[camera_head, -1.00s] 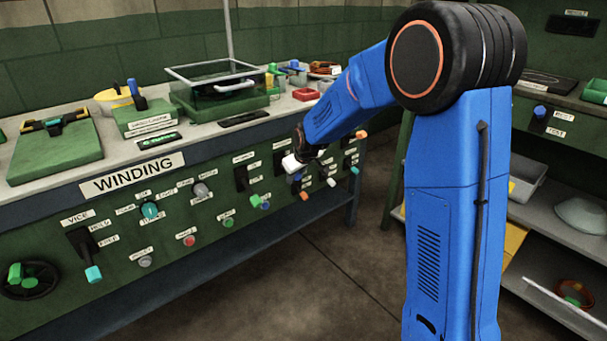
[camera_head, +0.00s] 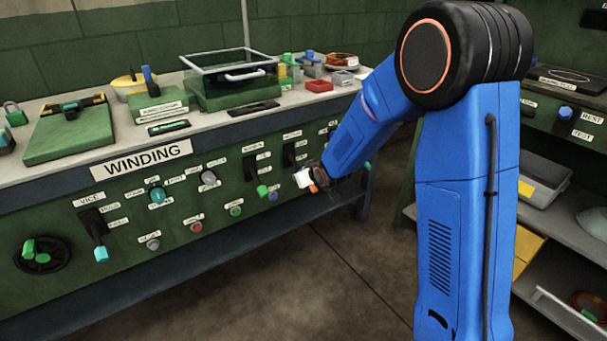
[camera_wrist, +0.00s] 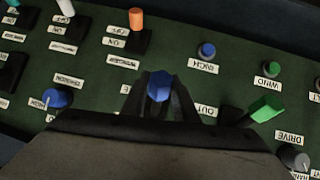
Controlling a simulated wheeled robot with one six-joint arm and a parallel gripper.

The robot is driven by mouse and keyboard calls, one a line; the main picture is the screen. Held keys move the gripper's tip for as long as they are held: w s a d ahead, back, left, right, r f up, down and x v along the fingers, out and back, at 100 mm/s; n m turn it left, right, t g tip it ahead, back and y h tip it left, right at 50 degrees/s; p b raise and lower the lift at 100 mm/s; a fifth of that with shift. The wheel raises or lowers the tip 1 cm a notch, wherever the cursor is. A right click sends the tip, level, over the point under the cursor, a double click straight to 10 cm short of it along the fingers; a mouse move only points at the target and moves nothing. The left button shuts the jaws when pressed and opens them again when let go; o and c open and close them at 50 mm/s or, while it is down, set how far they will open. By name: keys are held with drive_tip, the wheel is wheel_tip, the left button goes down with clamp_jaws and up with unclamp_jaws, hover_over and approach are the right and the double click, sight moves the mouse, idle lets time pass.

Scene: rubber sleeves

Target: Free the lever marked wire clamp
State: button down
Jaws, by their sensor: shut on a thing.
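My gripper (camera_wrist: 160,92) is shut on a blue sleeve (camera_wrist: 158,84) in front of the green panel in the wrist view. The lever beneath the sleeve is hidden by the fingers. In the head view my gripper (camera_head: 305,178) is at the panel's right half, below a black lever slot (camera_head: 290,156). A green-tipped lever (camera_wrist: 267,109) is right of my gripper in the wrist view, and an orange-tipped lever (camera_wrist: 136,18) is beyond it. The labels appear upside down in the wrist view. I cannot read which one marks the wire clamp.
A small blue knob (camera_wrist: 207,50) and another blue knob (camera_wrist: 56,98) flank my gripper in the wrist view. The bench top (camera_head: 215,122) carries a glass-lidded box (camera_head: 230,80) and small items. The floor (camera_head: 260,290) before the bench is clear.

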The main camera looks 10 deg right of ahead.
drive_tip(key=shift+w+f+t, duration=0.25)
drive_tip(key=shift+f+t, duration=0.1)
drive_tip(key=shift+t, duration=0.25)
drive_tip(key=c, duration=1.4)
unclamp_jaws()
drive_tip(key=shift+f, duration=0.1)
drive_tip(key=v, duration=1.7)
drive_tip(key=shift+s+d, duration=0.2)
drive_tip(key=shift+d, duration=0.05)
